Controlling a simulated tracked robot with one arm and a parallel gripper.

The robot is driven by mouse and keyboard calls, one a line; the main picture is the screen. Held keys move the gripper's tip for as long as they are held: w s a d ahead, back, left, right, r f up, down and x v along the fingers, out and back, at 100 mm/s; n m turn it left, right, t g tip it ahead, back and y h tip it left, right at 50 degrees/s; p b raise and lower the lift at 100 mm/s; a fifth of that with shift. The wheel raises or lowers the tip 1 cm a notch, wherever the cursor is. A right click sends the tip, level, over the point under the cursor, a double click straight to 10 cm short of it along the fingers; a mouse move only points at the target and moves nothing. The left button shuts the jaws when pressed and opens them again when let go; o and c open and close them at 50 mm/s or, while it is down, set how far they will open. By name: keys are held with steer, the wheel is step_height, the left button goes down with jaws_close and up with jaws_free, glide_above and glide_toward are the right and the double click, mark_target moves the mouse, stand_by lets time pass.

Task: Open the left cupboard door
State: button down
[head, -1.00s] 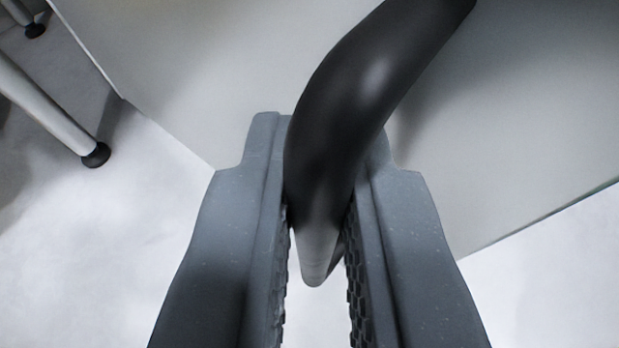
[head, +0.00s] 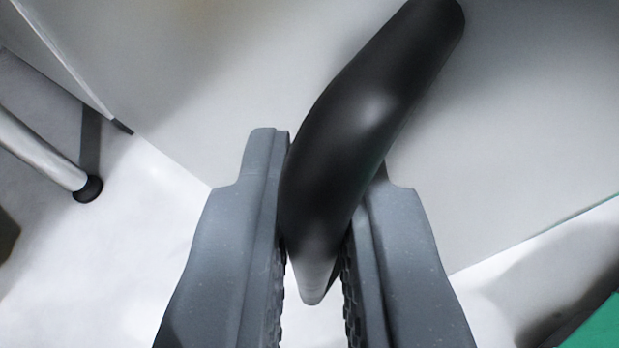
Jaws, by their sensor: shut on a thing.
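A black curved handle (head: 355,120) stands out from a pale grey cupboard door (head: 520,130). The handle runs from the upper right down to the middle of the view. My gripper (head: 315,245) is shut on the handle, with one grey finger on each side of it. The lower end of the handle shows between the ridged finger pads. The door's lower edge slants across the right side of the view. The rest of the cupboard is out of view.
A metal leg with a black foot (head: 88,188) stands on the pale floor at the left. A green surface (head: 598,325) shows in the lower right corner. The white floor (head: 120,270) below the door at left is mostly bare.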

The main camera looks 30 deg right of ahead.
steer(key=shift+a+r, duration=0.15)
steer(key=shift+a, duration=0.15)
steer(key=c, duration=1.8)
jaws_free()
steer(key=shift+o, duration=0.2)
steer(key=shift+s, duration=0.1)
steer(key=p+v, duration=0.4)
steer(key=v, duration=0.9)
steer(key=shift+s+a, duration=0.15)
steer(key=shift+s, duration=0.15)
